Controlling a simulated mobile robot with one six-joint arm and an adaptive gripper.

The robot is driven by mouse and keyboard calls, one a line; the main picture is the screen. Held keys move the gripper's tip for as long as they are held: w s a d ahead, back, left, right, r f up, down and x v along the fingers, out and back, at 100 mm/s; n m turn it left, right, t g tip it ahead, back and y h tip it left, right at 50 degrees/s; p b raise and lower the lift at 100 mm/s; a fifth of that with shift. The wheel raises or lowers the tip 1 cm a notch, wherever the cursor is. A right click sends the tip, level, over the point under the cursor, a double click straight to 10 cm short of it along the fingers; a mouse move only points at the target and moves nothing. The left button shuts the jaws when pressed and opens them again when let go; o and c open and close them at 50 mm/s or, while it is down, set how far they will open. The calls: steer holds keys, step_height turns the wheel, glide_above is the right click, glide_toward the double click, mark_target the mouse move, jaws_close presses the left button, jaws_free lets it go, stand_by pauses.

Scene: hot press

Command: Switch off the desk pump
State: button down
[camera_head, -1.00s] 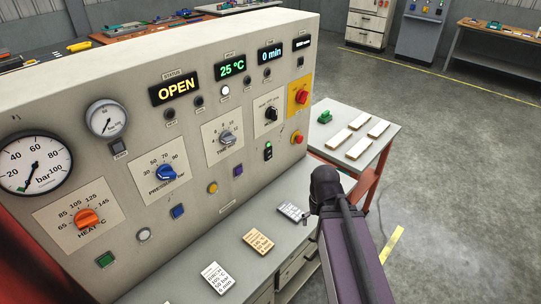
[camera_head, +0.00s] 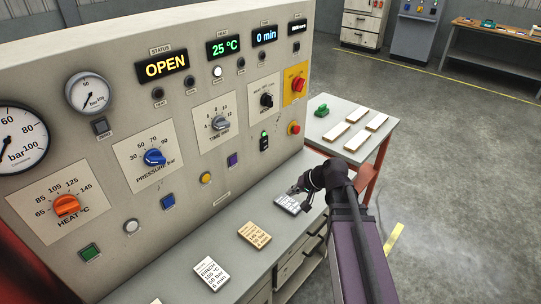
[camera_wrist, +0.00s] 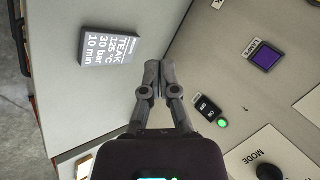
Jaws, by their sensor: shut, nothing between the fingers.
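A small black rocker switch (camera_head: 264,141) marked ON, with a lit green lamp, sits low on the right part of the press panel. It also shows in the wrist view (camera_wrist: 207,107), right of my fingers; the lamp (camera_wrist: 222,123) glows. No label reading desk pump is legible, so I cannot tell if this is its switch. My gripper (camera_head: 296,190) is over the desk ledge, in front of the panel and below the switch. In the wrist view its fingers (camera_wrist: 159,68) are together, empty, and apart from the switch.
A TEAK card (camera_wrist: 110,46) lies on the ledge beside my fingers. A purple LAMPS button (camera_wrist: 264,56) and a MODE knob (camera_wrist: 268,172) flank the switch. A red emergency knob (camera_head: 298,84) on a yellow plate is above right. A side table (camera_head: 345,108) stands at right.

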mark_target(266, 147)
steer(key=w+d+r+m+t+y+b, duration=0.2)
steer(key=w+m+t+b, duration=0.1)
steer(key=w, duration=0.2)
steer(key=w+d+r+m+t+y+b, duration=0.1)
steer(key=w+d+m+t+y+b, duration=0.1)
steer(key=w, duration=0.4)
steer(key=m+t+b, duration=0.1)
steer(key=t+b, duration=0.1)
steer(key=shift+w+r+t+y, duration=0.2)
steer(key=shift+r+t+y, duration=0.1)
steer(key=shift+r, duration=0.05)
steer(key=shift+w, duration=0.1)
steer(key=b+x, duration=0.2)
steer(key=x, duration=1.1)
steer(key=shift+w+a+f, duration=0.15)
steer(key=shift+w+a, duration=0.1)
steer(key=shift+a, duration=0.05)
steer(key=shift+w+a, duration=0.15)
steer(key=shift+f, duration=0.1)
